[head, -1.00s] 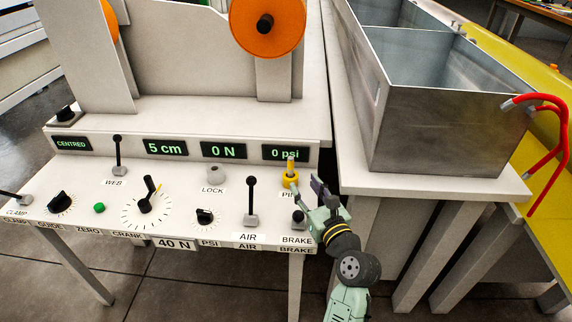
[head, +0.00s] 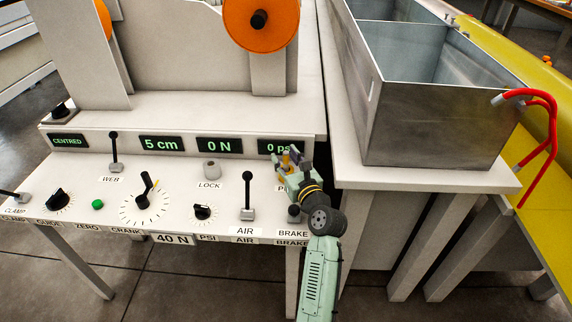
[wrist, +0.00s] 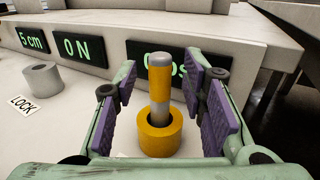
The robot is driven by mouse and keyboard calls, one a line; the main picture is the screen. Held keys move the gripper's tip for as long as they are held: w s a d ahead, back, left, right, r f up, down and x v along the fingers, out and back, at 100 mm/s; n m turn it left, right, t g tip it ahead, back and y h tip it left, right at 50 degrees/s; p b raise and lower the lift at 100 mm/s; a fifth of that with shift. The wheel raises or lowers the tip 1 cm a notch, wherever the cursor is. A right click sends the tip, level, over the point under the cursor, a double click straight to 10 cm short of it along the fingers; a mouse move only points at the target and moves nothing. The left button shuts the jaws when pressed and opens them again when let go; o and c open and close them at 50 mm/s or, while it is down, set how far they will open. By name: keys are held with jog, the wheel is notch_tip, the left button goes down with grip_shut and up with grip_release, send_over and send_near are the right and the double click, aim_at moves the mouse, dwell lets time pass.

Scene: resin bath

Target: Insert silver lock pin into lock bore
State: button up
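The lock pin (wrist: 160,85) is silver with a yellow band and stands upright in a yellow holder (wrist: 160,134) near the PIN label. In the head view my gripper mostly covers the pin and holder. My gripper (wrist: 164,98) is open, with its purple finger pads on both sides of the pin and a gap visible at each side. My gripper also shows in the head view (head: 289,160) at the panel's right end. The lock bore (head: 210,169) is a grey cylinder with a dark opening above the LOCK label. It also shows at left in the wrist view (wrist: 43,79).
The AIR lever (head: 248,195) stands left of my gripper, and the BRAKE knob (head: 294,214) is close to my wrist. The display wall (head: 160,145) rises behind the pin. A metal bath (head: 440,120) stands to the right. The panel between bore and pin is clear.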

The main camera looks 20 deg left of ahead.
jog(key=shift+c, duration=0.3)
grip_shut()
dwell(0.4)
